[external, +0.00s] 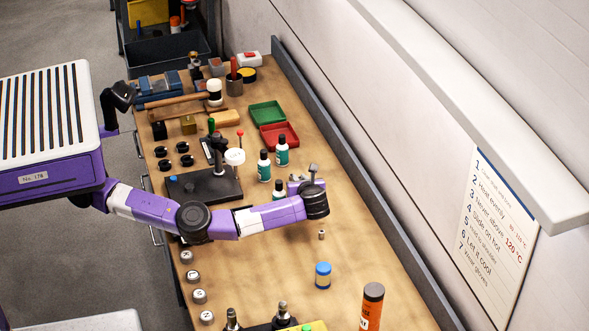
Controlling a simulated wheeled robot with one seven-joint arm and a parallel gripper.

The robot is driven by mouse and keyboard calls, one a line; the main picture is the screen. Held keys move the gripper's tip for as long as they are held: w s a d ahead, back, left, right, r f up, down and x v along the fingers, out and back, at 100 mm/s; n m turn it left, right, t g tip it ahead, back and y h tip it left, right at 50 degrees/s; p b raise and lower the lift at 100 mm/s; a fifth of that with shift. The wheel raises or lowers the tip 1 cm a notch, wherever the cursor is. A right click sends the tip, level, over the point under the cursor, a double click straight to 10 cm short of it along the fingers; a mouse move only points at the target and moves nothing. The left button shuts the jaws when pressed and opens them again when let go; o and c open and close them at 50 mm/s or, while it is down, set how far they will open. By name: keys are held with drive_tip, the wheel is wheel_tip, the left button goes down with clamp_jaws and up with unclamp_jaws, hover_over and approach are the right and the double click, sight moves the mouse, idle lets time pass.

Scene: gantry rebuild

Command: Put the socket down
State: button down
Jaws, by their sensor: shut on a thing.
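My arm reaches right across the bench, and its dark wrist joint hangs over the middle of the wooden top. My gripper (312,174) shows only in part behind that joint, and its fingertips are hard to make out. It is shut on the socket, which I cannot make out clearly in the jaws. A small metal cylinder (322,234), which looks like a socket, shows just below the wrist, with bare wood around it. I cannot tell its height over the bench.
Teal-labelled bottles (282,151) stand behind the wrist. A blue-lidded jar (323,275) and an orange canister (372,305) stand nearer the front. A black stand (203,186) is left of the bottles. Red (279,137) and green trays lie farther back. Bare wood lies around the jar.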

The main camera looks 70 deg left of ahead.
wheel_tip(320, 180, down, 4)
drive_tip(key=shift+f, duration=0.25)
drive_tip(key=shift+f+b, duration=0.1)
drive_tip(key=shift+b, duration=0.2)
drive_tip(key=shift+f, duration=0.1)
drive_tip(key=c, duration=1.4)
unclamp_jaws()
drive_tip(key=shift+d+r, duration=0.1)
drive_tip(key=shift+r, duration=0.25)
drive_tip(key=shift+v, duration=3.6)
drive_tip(key=shift+f, duration=0.15)
